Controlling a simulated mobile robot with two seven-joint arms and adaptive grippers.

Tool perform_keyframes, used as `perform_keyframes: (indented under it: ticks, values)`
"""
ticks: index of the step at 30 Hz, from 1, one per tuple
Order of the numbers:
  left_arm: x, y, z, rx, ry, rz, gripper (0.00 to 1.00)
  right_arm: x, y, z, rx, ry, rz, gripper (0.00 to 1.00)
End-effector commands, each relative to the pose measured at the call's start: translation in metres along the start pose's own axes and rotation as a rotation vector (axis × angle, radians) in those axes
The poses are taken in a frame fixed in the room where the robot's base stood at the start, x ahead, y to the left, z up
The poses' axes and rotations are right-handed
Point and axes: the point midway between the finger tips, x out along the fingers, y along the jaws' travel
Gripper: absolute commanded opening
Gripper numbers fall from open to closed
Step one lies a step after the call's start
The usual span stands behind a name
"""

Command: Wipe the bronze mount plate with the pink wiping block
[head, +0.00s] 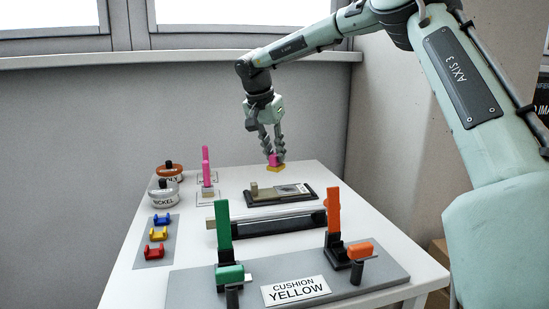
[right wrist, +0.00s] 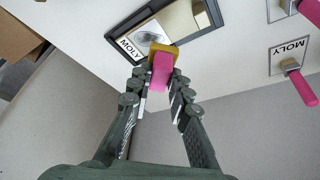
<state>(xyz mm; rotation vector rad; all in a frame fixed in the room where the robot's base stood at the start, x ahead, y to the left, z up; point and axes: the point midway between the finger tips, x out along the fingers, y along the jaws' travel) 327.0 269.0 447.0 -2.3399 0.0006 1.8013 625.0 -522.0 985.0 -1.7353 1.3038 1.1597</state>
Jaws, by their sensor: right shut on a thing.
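My right gripper (head: 272,151) is shut on the pink wiping block (head: 275,160), which has a yellow pad at its lower end. They hang over the back of the table, behind the bronze mount plate (head: 284,191). The plate lies in a black-edged tray (head: 310,200) and has a raised block at its left end and a grey smudged patch. In the right wrist view the pink block (right wrist: 162,72) sits between the fingertips (right wrist: 158,90), its yellow pad overlapping the tray's edge in the picture. Whether the pad touches anything cannot be told. My left gripper is not in view.
Pink-handled tools (head: 206,165) stand at the back left beside two labelled jars (head: 164,194). A grey mat (head: 150,255) holds small coloured clips. A dark bar (head: 270,225) and a grey board (head: 380,268) with green and orange uprights lie in front.

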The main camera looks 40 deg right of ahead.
Motion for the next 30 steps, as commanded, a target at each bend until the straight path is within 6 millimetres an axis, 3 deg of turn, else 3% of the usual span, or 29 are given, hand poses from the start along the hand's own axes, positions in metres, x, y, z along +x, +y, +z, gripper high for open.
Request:
perform_keyframes:
  ticks: [8,18,30]
  values:
    - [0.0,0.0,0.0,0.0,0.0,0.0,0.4,-0.003,0.0,-0.001,0.0,0.001,0.0,0.0]
    - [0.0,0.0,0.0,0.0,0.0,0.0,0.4,-0.027,0.0,-0.011,0.0,0.001,0.0,0.0]
    - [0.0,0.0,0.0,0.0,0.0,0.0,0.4,-0.027,0.0,-0.011,0.0,0.0,0.001,0.0]
